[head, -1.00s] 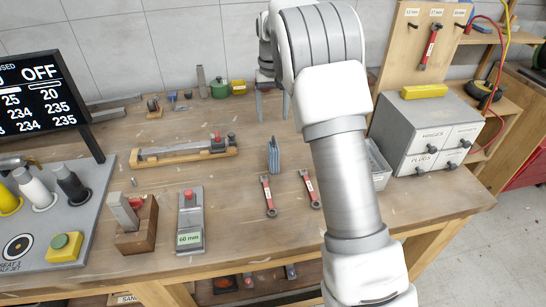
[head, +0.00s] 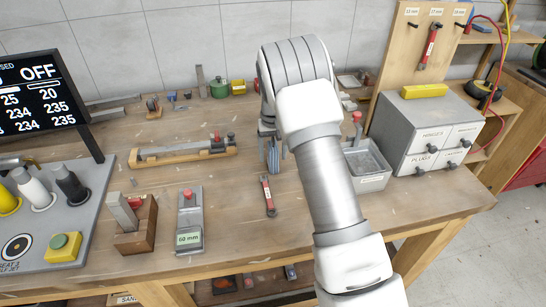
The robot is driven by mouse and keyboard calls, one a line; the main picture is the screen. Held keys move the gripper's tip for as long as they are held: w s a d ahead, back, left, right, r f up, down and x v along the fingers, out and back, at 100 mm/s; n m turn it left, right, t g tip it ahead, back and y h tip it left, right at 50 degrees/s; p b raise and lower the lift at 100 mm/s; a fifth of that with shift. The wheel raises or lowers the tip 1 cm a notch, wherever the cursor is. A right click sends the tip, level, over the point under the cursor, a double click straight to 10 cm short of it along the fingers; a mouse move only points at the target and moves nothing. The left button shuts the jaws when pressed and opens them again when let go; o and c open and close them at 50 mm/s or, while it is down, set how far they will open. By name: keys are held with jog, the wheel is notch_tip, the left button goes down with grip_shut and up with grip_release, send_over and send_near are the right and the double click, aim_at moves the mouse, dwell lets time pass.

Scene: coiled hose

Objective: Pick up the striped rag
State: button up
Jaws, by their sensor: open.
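The striped rag (head: 274,158) is a small blue-grey folded cloth standing upright on the wooden bench, near the middle of the head view. My gripper (head: 272,152) is over it, with one finger showing at the left of the rag and the other at its right. The jaws are open, and I see no grip on the cloth. The upper part of the rag is hidden behind my gripper and wrist. I cannot tell whether the fingers touch it.
A red-handled wrench (head: 268,196) lies just in front of the rag. A grey metal bin (head: 368,183) stands to the right, by a drawer cabinet (head: 425,130). A wooden-based tool (head: 183,153) lies to the left. Bare bench lies between it and the rag.

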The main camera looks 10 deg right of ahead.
jog(key=shift+f, duration=0.35)
grip_shut()
jog(key=shift+r, duration=0.1)
